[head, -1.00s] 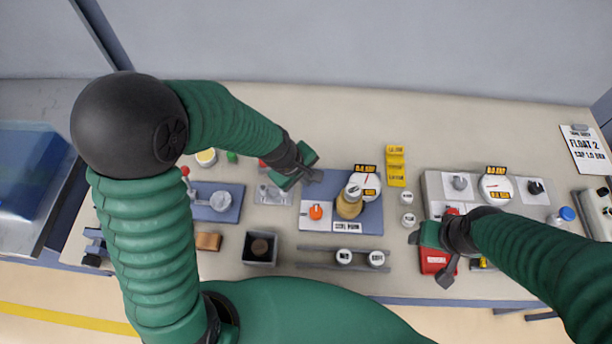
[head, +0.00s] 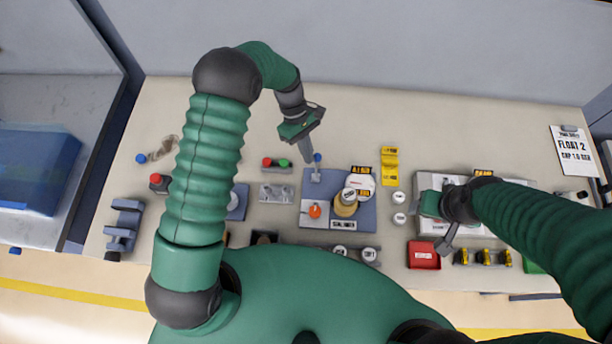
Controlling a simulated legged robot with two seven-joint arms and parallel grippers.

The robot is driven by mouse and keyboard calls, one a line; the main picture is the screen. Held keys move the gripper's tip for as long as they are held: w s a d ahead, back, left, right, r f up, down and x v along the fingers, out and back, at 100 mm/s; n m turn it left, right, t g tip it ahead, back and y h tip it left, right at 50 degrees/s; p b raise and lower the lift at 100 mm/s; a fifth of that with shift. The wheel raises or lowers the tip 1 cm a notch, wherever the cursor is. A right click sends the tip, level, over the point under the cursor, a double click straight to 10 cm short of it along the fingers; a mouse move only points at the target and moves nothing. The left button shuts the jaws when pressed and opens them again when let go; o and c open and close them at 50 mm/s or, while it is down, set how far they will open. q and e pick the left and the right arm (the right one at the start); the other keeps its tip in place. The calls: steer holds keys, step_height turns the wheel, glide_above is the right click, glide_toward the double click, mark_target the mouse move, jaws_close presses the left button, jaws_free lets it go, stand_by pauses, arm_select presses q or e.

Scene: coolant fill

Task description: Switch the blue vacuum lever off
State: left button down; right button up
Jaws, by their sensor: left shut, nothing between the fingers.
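The blue-tipped lever (head: 317,159) stands up from a small grey mount at the upper left of the blue-grey panel (head: 318,226) in the head view. My left gripper (head: 304,158) is shut and empty. Its fingertips point down just left of the lever's blue tip; I cannot tell whether they touch it.
The panel also carries an orange knob (head: 315,211), a brass-coloured cylinder (head: 346,205) and a white gauge (head: 361,184). A box with red and green buttons (head: 276,164) sits left of the lever.

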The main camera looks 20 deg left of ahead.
arm_select(q)
steer(key=shift+s+d+r+p, duration=0.15)
steer(key=shift+r+p, duration=0.2)
steer(key=shift+r, duration=0.2)
steer(key=shift+s+r+p, duration=0.1)
steer(key=shift+r+p, duration=0.25)
steer(key=shift+r, duration=0.15)
arm_select(e)
steer(key=shift+v, duration=0.8)
